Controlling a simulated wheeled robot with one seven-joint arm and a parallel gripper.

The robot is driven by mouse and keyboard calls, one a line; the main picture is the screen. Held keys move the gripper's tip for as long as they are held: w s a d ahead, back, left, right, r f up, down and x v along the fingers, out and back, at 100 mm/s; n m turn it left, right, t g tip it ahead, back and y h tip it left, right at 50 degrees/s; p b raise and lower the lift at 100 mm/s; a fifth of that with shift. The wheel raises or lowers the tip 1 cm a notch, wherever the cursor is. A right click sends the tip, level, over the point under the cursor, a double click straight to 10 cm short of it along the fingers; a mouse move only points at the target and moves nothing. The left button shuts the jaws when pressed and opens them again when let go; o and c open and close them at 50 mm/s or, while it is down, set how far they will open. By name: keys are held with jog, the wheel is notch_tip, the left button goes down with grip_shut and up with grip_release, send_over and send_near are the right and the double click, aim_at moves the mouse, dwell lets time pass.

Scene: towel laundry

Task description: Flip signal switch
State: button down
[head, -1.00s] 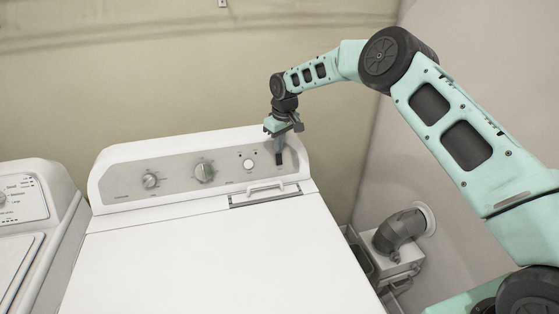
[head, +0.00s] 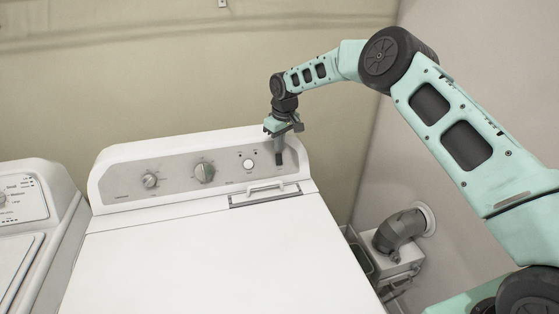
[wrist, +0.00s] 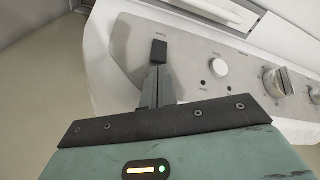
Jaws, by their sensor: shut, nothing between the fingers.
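The white dryer's grey control panel (head: 222,172) fills the upper part of its back console. My gripper (head: 279,158) is at the right end of this panel, pointing down, with its dark fingertips at or very close to the panel face. In the wrist view my gripper (wrist: 158,52) shows shut and empty, its two fingers side by side. I cannot make out the signal switch apart from the fingertips; it may be hidden by them. Small lettering shows on the panel around the fingertips, too small to read.
A white round button (head: 248,164) and two knobs, one larger (head: 204,172) and one smaller (head: 150,181), lie left of my gripper. A second white machine (head: 22,205) stands at the left. A wall is behind; a grey duct (head: 398,232) is at right.

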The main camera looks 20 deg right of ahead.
aim_at(279, 154)
jog(key=shift+f+b, duration=0.45)
jog(key=shift+f, duration=0.3)
dwell(0.3)
jog(key=shift+r, duration=0.1)
notch_tip(279, 154, up, 7)
jog(key=p, duration=0.3)
dwell(0.6)
